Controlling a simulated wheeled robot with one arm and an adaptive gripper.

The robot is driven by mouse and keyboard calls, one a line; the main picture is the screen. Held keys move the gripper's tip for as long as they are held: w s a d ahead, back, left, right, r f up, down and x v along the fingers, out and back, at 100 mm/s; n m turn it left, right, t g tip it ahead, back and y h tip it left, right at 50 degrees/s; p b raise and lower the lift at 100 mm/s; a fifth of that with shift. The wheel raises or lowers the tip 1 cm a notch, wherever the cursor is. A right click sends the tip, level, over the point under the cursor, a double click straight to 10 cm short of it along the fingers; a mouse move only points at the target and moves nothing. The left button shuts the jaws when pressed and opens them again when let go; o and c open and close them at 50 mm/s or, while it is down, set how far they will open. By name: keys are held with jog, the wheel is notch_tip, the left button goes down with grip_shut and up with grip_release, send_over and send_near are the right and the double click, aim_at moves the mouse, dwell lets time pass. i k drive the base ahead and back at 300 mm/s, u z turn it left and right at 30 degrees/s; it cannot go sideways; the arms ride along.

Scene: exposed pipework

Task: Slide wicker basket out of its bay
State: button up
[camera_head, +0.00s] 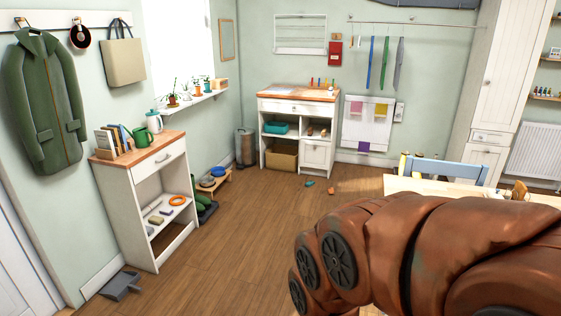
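The wicker basket (284,159), tan-brown, sits in the lower left bay of the white cabinet (318,173) with a wooden top against the back wall. Its front face shows; its sides and back are hidden in the bay. It is small and far off, so I cannot make out its weave or any handle. My arm, rusty brown with round dark vents, fills the lower right of the head view. My gripper is not in view.
The wooden floor (240,231) is clear before the cabinet except for small items (310,183). A teal box (274,128) is on the shelf above the basket. A white shelf unit (126,218) stands left. A table (400,186) and blue chair (445,168) stand right.

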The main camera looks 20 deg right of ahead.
aim_at(278, 157)
jog(key=z, duration=0.4)
jog(key=i, duration=1.7)
jog(key=z, duration=0.55)
jog(key=i, duration=3.5)
jog(key=u, duration=0.8)
jog(key=i, duration=2)
jog(key=u, duration=0.5)
